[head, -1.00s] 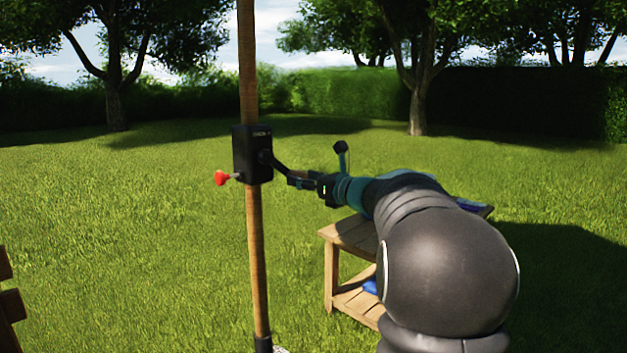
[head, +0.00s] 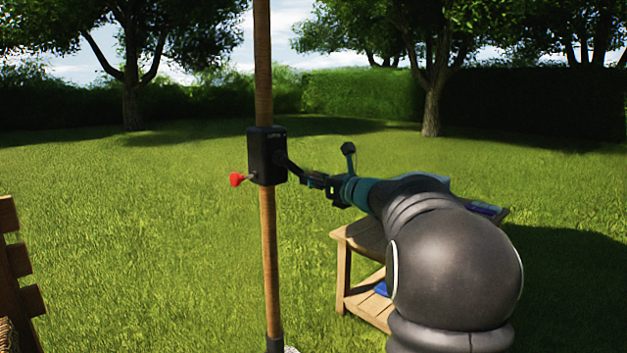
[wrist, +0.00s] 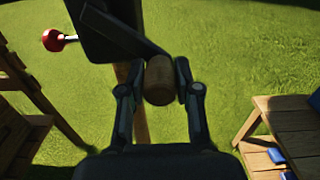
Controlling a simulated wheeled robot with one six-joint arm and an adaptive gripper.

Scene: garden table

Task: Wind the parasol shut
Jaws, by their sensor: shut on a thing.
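The parasol's wooden pole (head: 268,240) stands upright left of centre in the head view. A black crank housing (head: 266,155) is fixed on it, with a red knob (head: 237,180) on its left side. A dark crank arm (head: 291,166) reaches out from the housing's right side toward my gripper (head: 314,181). In the wrist view the crank's wooden handle (wrist: 159,80) sits between the two fingers of my gripper (wrist: 160,88), which is shut on it. The housing (wrist: 100,30) and red knob (wrist: 54,40) show at upper left there. The parasol's canopy is out of view.
A wooden side table (head: 350,240) with blue items stands behind and beneath my arm. Wooden slatted furniture (head: 18,265) is at the left edge. Open lawn (head: 130,240) lies between, with trees and a hedge far behind.

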